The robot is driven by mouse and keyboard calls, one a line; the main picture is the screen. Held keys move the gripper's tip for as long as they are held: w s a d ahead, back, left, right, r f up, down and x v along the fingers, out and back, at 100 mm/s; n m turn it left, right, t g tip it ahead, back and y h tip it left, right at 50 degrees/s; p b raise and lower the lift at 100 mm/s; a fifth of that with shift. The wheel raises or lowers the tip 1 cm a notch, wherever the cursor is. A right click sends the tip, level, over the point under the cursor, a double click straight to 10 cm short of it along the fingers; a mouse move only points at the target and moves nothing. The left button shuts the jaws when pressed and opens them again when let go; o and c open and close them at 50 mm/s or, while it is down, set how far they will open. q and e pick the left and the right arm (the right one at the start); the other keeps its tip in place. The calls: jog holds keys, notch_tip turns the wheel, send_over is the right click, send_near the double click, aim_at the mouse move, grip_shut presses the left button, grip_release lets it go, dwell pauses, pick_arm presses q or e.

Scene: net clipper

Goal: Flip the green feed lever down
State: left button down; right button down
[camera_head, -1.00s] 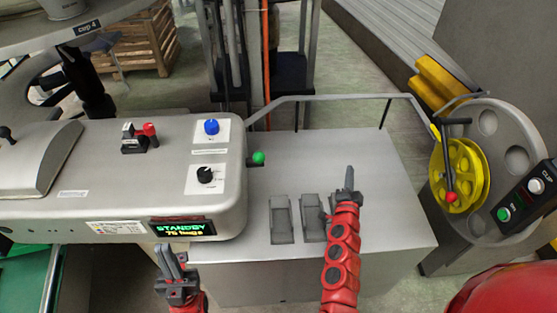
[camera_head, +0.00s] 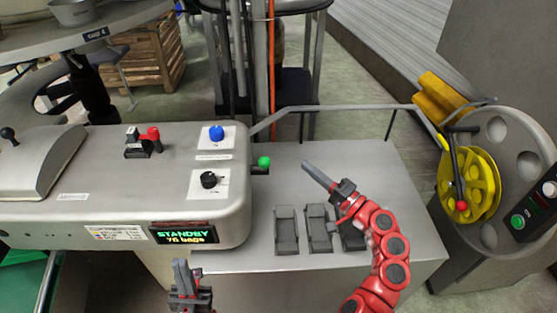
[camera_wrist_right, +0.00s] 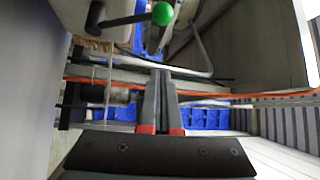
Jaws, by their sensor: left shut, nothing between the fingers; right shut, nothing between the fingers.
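The green feed lever's round knob (camera_head: 264,162) sticks out from the right end of the grey machine housing (camera_head: 120,190) on a short dark arm. It also shows at the top of the right wrist view (camera_wrist_right: 162,13), above and beyond my fingertips. My right gripper (camera_head: 306,166) is shut and empty. It points left toward the knob, with a gap between them. My left gripper (camera_head: 180,266) is shut and empty, low in front of the housing, below the display (camera_head: 184,233) that reads STANDBY.
A blue knob (camera_head: 216,133), a black knob (camera_head: 209,180) and a red-handled switch (camera_head: 150,136) sit on the housing. Grey rocker-like blocks (camera_head: 286,230) lie on the metal table (camera_head: 380,170) under my right arm. A yellow reel (camera_head: 470,185) stands at the right.

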jog(key=w+a+p, duration=0.3)
jog(key=a+p, duration=0.1)
jog(key=a, duration=0.4)
jog(key=shift+w+a+r, duration=0.35)
jog(key=shift+r, duration=0.05)
dwell(0.5)
jog(key=s+f+n+y+b, duration=0.5)
jog(key=f+b, duration=0.4)
jog(key=b, duration=2.2)
jog(key=shift+s+f+n, duration=0.2)
jog(key=shift+s+n, duration=0.4)
